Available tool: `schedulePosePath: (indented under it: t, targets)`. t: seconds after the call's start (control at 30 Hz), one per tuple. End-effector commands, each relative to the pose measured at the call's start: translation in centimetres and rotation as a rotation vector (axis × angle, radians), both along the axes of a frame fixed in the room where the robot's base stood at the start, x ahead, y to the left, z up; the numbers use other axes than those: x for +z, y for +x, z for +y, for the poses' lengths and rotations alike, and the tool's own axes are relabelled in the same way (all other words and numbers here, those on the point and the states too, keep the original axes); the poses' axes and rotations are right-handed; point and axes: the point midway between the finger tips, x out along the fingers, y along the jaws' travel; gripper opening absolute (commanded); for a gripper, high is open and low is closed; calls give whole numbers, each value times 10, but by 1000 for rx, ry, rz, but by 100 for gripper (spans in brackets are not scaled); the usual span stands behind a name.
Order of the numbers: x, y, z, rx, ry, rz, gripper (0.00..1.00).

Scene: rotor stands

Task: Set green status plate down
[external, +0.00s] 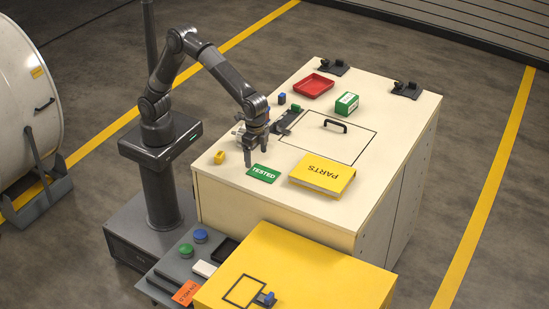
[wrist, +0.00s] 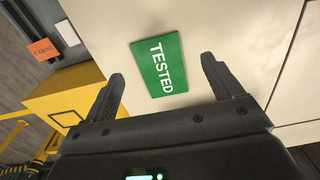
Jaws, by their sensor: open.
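The green status plate (external: 264,173), marked "TESTED" in white, lies flat on the cream top of the cabinet (external: 230,182), near its front edge. In the wrist view the plate (wrist: 159,65) lies beyond my fingertips, with clear cream surface around it. My gripper (external: 251,155) points down just behind and to the left of the plate in the external view. In the wrist view my gripper (wrist: 162,68) has its two fingers spread wide, one on each side of the plate's lower end. Nothing is held between them, and I cannot tell their exact height.
A red tray (external: 313,86) and green box (external: 347,104) sit farther back. A yellow cabinet (external: 310,270) stands in front. Cream surface separates plate and PARTS box.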

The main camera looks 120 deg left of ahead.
Motion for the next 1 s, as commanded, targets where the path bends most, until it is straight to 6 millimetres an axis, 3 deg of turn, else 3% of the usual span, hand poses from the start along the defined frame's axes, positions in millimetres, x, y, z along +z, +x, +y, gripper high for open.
schedulePosePath:
  t: [0.2,0.43,0.57,0.8,1.0]
  targets:
    - [48,0,-2,-3,-3,-5,85]
    - [72,-1,-3,-4,-3,-5,85]
    - [85,-14,2,-6,-1,-25,85]
    - [121,-77,26,-11,8,-121,85]
    - [138,-140,47,-11,12,-206,85]
